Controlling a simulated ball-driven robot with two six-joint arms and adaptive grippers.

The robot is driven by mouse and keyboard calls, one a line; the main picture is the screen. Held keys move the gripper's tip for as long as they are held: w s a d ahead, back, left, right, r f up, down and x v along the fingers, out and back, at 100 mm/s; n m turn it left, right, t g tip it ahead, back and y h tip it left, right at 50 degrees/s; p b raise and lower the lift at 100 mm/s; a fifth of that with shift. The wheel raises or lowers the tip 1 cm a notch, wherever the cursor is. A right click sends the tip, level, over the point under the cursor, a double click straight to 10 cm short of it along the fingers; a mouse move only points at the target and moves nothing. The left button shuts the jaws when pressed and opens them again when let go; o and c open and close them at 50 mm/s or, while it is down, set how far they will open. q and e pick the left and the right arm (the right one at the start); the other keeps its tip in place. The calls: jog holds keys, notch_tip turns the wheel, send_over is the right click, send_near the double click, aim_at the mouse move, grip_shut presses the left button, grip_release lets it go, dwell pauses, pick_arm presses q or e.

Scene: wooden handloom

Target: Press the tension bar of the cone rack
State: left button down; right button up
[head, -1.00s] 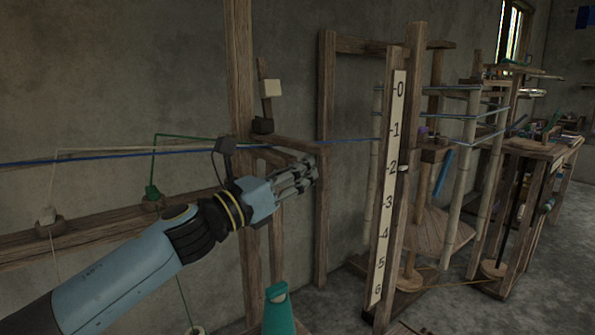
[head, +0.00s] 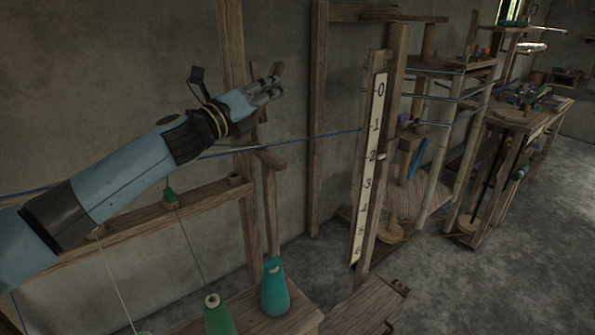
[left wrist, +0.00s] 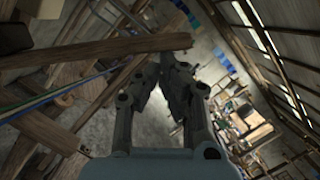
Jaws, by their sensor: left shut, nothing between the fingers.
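My left gripper (head: 273,87) is shut and empty, raised in front of the upper part of the rack's wooden post (head: 232,45). A short wooden bar with a rounded end (head: 269,158) sticks out from the post below the fingers; I take it for the tension bar, though the frames do not confirm this. The gripper is above it and apart from it in the head view. In the left wrist view the shut fingers (left wrist: 163,72) overlap the end of a wooden bar (left wrist: 120,48); contact cannot be told. The pale block seen earlier is hidden. My right gripper is out of view.
Blue yarn (head: 325,135) runs past the post to the numbered scale board (head: 368,170). A teal cone (head: 275,290) and a green cone (head: 219,318) stand on the low wooden base. A rail (head: 125,222) runs left. Grey floor (head: 500,290) is clear at right.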

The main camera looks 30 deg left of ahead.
aim_at(269, 74)
pick_arm(q)
jog(key=a+r, duration=0.1)
jog(key=w+a+r, duration=0.1)
jog(key=shift+a+r+p, duration=0.2)
jog(key=shift+a+p, duration=0.1)
jog(key=shift+p, duration=0.05)
jog(key=shift+w+a+r, duration=0.2)
jog(key=shift+a+r, duration=0.3)
jog(key=shift+r, duration=0.1)
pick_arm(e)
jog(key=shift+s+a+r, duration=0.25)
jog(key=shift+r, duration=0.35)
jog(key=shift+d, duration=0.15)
